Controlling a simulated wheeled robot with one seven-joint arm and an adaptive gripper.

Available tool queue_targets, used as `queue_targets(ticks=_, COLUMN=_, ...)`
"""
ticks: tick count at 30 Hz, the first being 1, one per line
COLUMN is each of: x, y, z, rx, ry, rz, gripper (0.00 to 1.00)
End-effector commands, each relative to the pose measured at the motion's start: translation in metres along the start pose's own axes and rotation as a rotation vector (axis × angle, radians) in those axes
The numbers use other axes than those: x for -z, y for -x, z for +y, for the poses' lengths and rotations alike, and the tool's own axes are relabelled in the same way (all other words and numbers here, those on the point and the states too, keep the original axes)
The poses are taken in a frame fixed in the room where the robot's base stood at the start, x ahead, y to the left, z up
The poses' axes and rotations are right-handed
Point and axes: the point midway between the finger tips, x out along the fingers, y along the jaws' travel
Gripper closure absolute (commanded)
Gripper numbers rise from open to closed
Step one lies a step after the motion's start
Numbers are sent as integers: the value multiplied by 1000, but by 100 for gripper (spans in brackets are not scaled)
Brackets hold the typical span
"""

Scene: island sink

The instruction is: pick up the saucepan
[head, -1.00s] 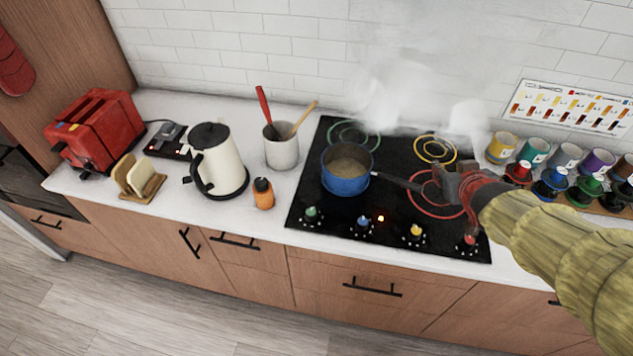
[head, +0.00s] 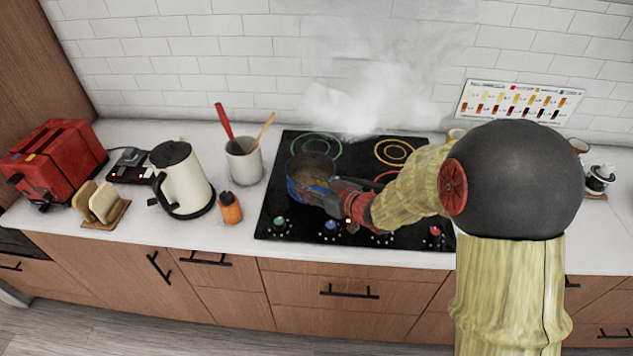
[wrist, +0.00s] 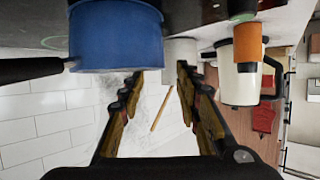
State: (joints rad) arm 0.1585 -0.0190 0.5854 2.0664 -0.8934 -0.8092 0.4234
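The blue saucepan (head: 300,188) sits on the black cooktop at its left rear, with brownish contents inside. In the wrist view its blue side (wrist: 115,38) is at the upper left, and its dark handle (wrist: 30,69) points left, away from my fingers. My gripper (head: 332,188) is right beside the pan's front right side in the head view and hides part of it and its handle. In the wrist view my gripper (wrist: 160,82) has its two fingers apart with nothing between them. I cannot tell whether a finger touches the pan.
A utensil crock (head: 244,165) with two handles sticking up stands left of the cooktop (head: 275,215). An orange bottle (head: 230,208), a cream kettle (head: 183,182), toast in a rack (head: 103,203) and a red toaster (head: 55,160) stand farther left. Steam rises behind the pan.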

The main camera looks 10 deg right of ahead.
Motion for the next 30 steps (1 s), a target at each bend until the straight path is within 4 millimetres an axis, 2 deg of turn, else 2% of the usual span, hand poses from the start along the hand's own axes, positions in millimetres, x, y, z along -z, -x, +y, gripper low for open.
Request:
queue_targets(ticks=3, x=-7, y=-20, z=0, rx=3, ry=1, rz=-1, gripper=66)
queue_targets(ticks=6, x=-5, y=-33, z=0, rx=2, ry=1, rz=-1, gripper=66)
queue_targets(ticks=14, x=-3, y=-38, z=0, rx=1, ry=0, rz=-1, gripper=66)
queue_targets(ticks=30, x=-4, y=-38, z=0, rx=1, ry=0, rz=-2, gripper=96)
